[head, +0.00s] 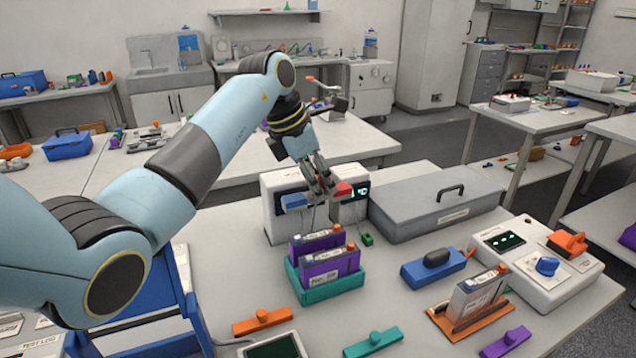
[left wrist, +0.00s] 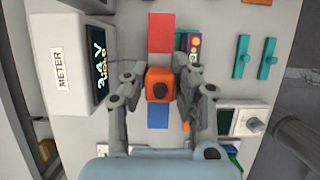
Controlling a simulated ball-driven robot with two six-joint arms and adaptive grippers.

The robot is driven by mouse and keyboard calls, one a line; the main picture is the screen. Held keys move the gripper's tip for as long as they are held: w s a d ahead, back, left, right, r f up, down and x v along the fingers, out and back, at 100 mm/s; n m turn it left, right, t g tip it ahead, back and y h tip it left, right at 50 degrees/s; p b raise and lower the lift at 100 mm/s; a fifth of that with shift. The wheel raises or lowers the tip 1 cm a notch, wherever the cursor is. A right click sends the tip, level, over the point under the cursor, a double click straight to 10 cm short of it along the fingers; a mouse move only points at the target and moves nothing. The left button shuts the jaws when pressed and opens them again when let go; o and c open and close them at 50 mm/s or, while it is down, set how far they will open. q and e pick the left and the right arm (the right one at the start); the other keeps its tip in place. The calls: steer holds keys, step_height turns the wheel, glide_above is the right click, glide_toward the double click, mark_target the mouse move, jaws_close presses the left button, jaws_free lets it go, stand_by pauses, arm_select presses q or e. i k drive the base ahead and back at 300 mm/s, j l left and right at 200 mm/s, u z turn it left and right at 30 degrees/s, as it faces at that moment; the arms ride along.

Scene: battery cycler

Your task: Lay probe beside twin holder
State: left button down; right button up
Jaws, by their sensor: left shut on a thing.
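My left gripper (head: 320,188) is shut on the probe, holding it above the table in front of the meter (head: 277,218). The probe has a blue end (head: 293,202) and a red end (head: 343,190). The twin holder (head: 330,285) is a teal tray bearing two purple cells (head: 318,242), below and nearer than the probe. The meter (left wrist: 75,62) has a lit screen in the left wrist view. My right gripper is not in view.
A grey lidded case (head: 435,205) stands right of the meter. A blue handled block (head: 433,268), an orange holder with a grey cell (head: 470,305) and a white console (head: 545,265) lie further right. An orange bar (head: 262,321) and a teal bar (head: 374,342) lie nearer.

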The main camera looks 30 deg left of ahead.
mark_target(257, 272)
steer(key=u, duration=0.95)
